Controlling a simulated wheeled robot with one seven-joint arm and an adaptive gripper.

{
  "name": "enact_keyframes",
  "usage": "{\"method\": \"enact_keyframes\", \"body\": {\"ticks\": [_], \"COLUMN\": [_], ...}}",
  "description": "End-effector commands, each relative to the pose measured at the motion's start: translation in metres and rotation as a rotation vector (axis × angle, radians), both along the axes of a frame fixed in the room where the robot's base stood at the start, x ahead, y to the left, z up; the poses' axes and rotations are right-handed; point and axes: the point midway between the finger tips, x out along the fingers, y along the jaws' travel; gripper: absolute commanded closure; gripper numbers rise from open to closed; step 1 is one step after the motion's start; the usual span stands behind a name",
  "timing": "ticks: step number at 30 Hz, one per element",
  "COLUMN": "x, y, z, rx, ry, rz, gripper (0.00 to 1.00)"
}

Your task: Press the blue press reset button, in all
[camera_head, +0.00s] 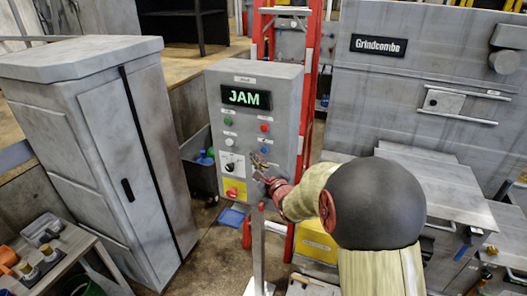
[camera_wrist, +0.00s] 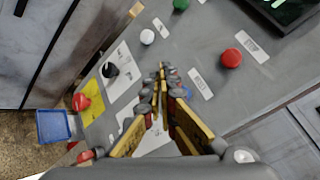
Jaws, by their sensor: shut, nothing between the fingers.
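The grey control panel (camera_head: 284,95) shows a lit green "JAM" on its display (camera_head: 246,97). The blue button (camera_head: 265,150) is on the panel's lower right, below the red button (camera_head: 264,128). My gripper (camera_head: 258,166) is in front of the panel, its tips just below and left of the blue button. In the wrist view my gripper (camera_wrist: 162,76) is shut and empty. The blue button (camera_wrist: 187,93) shows there only in part, close to the right of the fingers, which hide the rest. I cannot tell whether they touch it.
Also on the panel are a green button (camera_head: 228,120), a white button (camera_head: 229,141), a black knob (camera_head: 230,167) and a red button on yellow (camera_head: 232,192). A grey cabinet (camera_head: 85,140) stands left. A red ladder (camera_head: 309,100) stands behind; the Grindcombe machine (camera_head: 420,70) is right.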

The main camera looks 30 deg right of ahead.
Motion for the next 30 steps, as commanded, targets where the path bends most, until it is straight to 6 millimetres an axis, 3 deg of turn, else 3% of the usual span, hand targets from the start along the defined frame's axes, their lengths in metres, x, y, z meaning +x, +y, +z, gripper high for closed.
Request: {"method": "enact_keyframes", "body": {"ticks": [9, 30], "x": [0.017, 0.019], "y": [-0.022, -0.024], "z": [0.000, 0.000], "rx": [0.000, 0.000], "ry": [0.001, 0.000], "rz": [-0.001, 0.000], "gripper": [1.00, 1.00]}}
